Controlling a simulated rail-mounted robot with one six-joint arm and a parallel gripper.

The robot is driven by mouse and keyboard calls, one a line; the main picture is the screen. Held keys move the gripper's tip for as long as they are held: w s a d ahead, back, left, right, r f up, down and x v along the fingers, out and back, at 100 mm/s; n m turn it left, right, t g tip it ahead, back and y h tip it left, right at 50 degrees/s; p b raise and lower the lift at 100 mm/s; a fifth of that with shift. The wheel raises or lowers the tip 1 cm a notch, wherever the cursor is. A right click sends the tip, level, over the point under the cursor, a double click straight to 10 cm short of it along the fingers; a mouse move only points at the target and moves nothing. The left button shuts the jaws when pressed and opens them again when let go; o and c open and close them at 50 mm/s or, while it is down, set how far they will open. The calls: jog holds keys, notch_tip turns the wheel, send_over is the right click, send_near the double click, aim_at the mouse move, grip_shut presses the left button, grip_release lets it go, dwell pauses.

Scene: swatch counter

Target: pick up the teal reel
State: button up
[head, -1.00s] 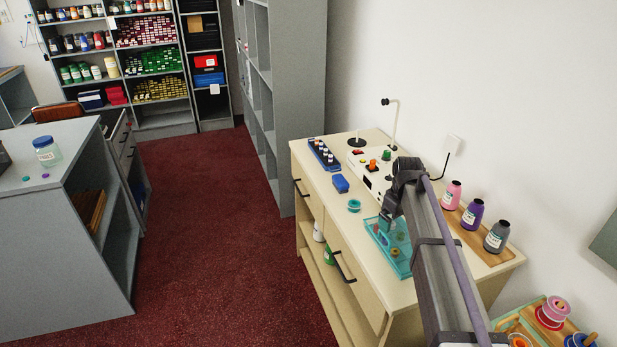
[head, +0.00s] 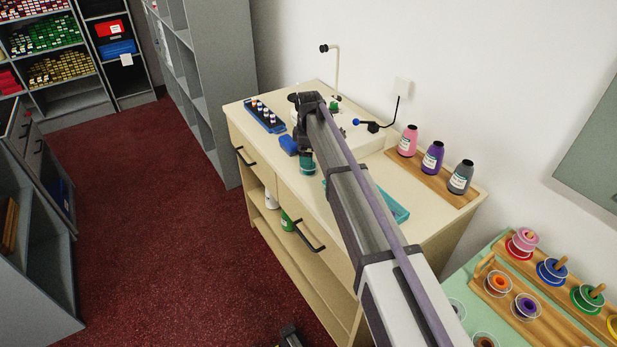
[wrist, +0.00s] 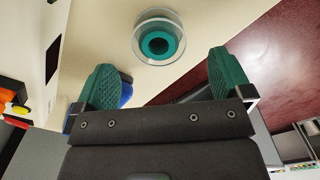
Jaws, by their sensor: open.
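The teal reel (wrist: 157,34) lies on the cream counter top, near its edge. In the wrist view it is a teal disc with clear flanges, at the top middle, ahead of the fingertips and between their lines. My gripper (wrist: 163,74) is open and empty, with a green pad on each side.
A teal tray (head: 398,212) is partly behind my arm. A blue rack of small bottles (head: 265,116) and a white panel stand at the back. Pink (head: 408,141), purple (head: 432,158) and grey (head: 460,177) bottles stand on a wooden board. Other reels sit on a rack at lower right.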

jog(key=shift+w+f, duration=0.1)
jog(key=shift+f, duration=0.25)
notch_tip(320, 180, down, 5)
jog(key=b, duration=0.5)
jog(key=shift+f, duration=0.2)
jog(key=shift+r, duration=0.3)
jog(key=c, duration=1)
